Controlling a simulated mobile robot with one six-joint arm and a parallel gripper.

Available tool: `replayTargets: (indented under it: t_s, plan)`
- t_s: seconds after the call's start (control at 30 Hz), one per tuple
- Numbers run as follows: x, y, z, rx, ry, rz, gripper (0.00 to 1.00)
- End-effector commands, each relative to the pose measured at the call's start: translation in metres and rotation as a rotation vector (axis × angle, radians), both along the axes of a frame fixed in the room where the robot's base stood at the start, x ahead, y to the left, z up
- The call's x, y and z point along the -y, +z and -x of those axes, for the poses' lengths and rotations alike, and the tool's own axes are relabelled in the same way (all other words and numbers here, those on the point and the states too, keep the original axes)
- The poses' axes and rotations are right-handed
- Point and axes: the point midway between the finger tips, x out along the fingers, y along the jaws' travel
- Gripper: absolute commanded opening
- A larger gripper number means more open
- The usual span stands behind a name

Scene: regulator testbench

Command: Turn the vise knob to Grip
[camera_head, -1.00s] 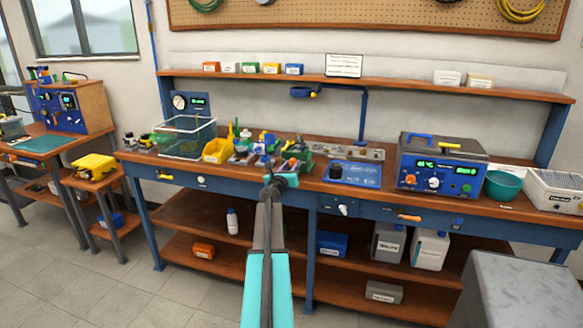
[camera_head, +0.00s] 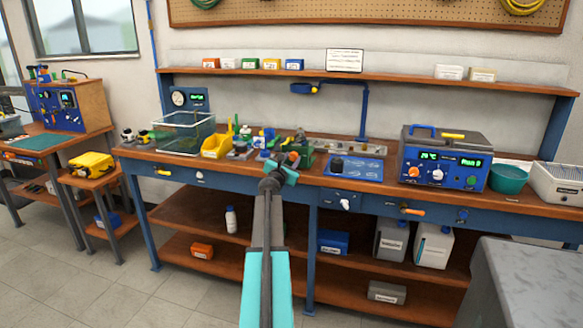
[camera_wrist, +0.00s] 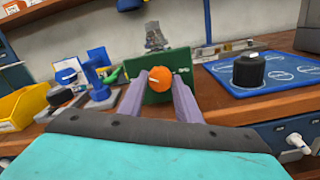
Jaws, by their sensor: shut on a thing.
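The vise knob (camera_wrist: 161,78) is a round orange knob with a pale pointer on the front of the green vise (camera_wrist: 150,97). My gripper (camera_wrist: 166,86) has its two fingers on either side of the knob, shut on it. Any Grip marking is too small to read or hidden. In the head view, the green vise (camera_head: 306,160) stands near the front edge of the bench. My gripper (camera_head: 287,163) is at its front there and largely hides the knob.
A blue panel with a black knob (camera_wrist: 249,70) lies right of the vise. A blue fixture (camera_wrist: 96,75) and a yellow bin (camera_wrist: 18,107) are on the left. The wooden bench edge (camera_wrist: 270,104) runs just below. A grey block (camera_head: 530,270) stands at the front right.

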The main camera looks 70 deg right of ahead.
Motion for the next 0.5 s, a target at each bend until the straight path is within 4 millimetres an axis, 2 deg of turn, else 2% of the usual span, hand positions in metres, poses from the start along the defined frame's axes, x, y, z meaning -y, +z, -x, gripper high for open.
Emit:
replayTargets:
  t_s: [0.03,0.5]
  plan:
    - [0.0,-0.0048,0.0,0.044,0.0,0.0,0.08]
    - [0.0003,-0.0053,0.0001,0.491,0.0,-0.027,0.08]
